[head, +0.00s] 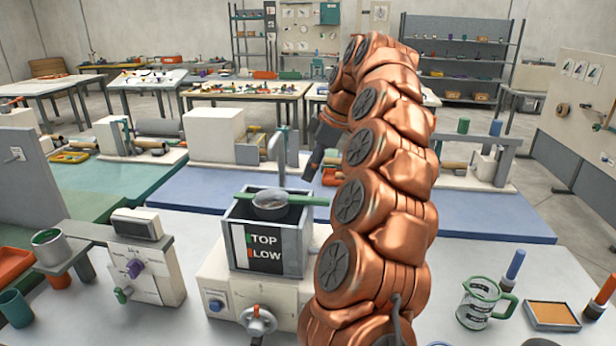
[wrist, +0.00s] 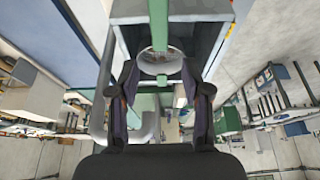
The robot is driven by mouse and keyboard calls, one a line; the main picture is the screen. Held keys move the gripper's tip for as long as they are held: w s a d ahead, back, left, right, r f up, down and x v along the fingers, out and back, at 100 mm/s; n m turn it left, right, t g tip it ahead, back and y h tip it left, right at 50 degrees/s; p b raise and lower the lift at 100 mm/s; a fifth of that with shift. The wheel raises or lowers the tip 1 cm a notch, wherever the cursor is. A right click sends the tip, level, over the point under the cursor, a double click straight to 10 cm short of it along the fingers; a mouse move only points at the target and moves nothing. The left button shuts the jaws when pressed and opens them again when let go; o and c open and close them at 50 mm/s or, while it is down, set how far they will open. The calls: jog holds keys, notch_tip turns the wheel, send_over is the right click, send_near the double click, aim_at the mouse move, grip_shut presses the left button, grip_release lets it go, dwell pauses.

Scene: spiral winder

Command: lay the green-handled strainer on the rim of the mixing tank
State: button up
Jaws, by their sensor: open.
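The strainer (head: 270,205) lies across the top of the mixing tank (head: 267,248), its green handle parts reaching past both sides of the round metal bowl. The tank is a grey box with a dark front lettered "TOP" and "LOW". My gripper (head: 312,166) is above and to the right of the strainer in the head view, apart from it. In the wrist view my gripper (wrist: 160,82) is open and empty, with the strainer bowl (wrist: 160,62) showing beyond and between its fingers. The tank's inside is mostly hidden.
A grey bent pipe (head: 280,150) rises behind the tank. A control box (head: 140,260) and a green-filled cup (head: 48,245) stand at left. A glass jug (head: 478,303) and an orange-topped tray (head: 551,315) are at right. My arm hides the bench right of the tank.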

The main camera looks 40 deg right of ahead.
jog(key=shift+v, duration=1.15)
jog(key=shift+a, duration=0.1)
jog(key=s+a+f+m+g, duration=0.15)
jog(key=s+a, duration=0.25)
jog(key=a, duration=0.7)
jog(key=s+a+f+g, duration=0.15)
jog(key=s+a, duration=0.25)
jog(key=a, duration=0.8)
jog(key=s+a+f+m+g+h, duration=0.1)
jog(key=s+a+f+m, duration=0.2)
jog(key=s+f, duration=0.5)
jog(key=s+a+f+m+g+h, duration=0.1)
jog(key=s+a+f+m+h, duration=0.1)
jog(key=s+f, duration=0.6)
jog(key=s+a+m, duration=0.1)
jog(key=s+m, duration=0.1)
jog(key=s, duration=0.5)
jog(key=shift+s, duration=0.25)
